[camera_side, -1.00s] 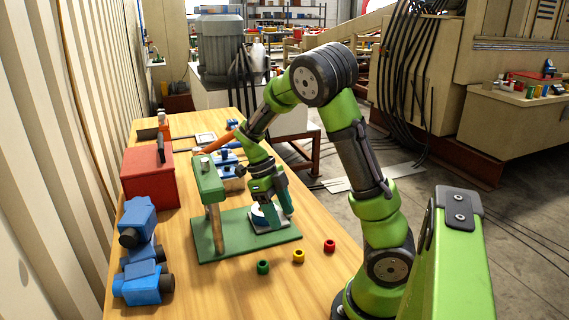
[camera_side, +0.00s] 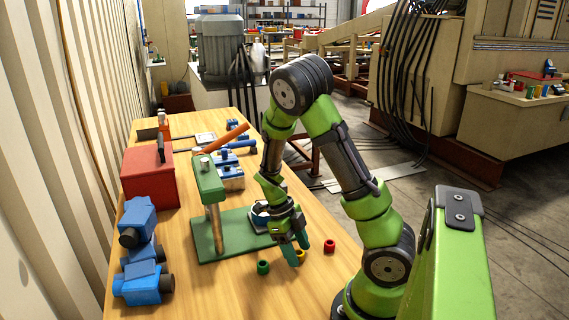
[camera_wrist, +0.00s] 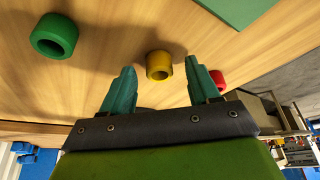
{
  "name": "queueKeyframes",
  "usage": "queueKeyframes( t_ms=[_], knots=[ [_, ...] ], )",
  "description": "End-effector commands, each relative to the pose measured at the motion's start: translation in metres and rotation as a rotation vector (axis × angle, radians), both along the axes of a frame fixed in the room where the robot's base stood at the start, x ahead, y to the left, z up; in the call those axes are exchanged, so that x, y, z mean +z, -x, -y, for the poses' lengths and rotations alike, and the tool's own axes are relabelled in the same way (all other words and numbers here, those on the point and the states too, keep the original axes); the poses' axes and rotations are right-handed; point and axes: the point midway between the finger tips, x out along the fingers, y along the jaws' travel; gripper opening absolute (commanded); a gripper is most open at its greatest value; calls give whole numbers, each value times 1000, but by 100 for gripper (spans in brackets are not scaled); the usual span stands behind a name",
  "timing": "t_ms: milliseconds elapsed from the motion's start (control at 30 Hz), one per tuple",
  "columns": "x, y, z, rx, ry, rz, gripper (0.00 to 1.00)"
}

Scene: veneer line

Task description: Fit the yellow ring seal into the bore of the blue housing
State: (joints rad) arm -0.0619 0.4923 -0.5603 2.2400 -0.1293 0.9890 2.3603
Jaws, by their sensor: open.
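The yellow ring seal (camera_side: 300,257) stands on the wooden table between a green ring and a red ring. It also shows in the wrist view (camera_wrist: 159,65), with its round opening visible. My gripper (camera_side: 297,252) is open and empty, low over the yellow ring. In the wrist view my gripper's fingertips (camera_wrist: 160,70) lie on either side of the ring, not touching it; the exact height gap is unclear. What looks like the blue housing (camera_side: 259,217) sits on the green press base (camera_side: 232,243), partly hidden by my arm; its bore is hard to make out.
The green ring (camera_side: 263,267) and red ring (camera_side: 329,246) stand close on either side. The press column (camera_side: 216,228) rises beside the housing. A red box (camera_side: 148,180) and blue devices (camera_side: 140,283) occupy the left side.

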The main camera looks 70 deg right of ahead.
Motion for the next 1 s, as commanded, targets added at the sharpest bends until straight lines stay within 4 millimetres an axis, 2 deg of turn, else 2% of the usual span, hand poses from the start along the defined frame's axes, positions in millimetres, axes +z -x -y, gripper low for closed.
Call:
queueKeyframes(
  t_ms=[67, 467, 767, 867, 1000],
  knots=[
    [0, 0, 0, 0, 0, 0, 61],
    [0, 0, 0, 1, 0, 0, 1],
    [3, -1, 0, 2, -1, 2, 0],
    [10, -1, 0, 3, 0, 3, 0],
    [31, -2, -1, 4, -1, 8, 0]
  ],
)
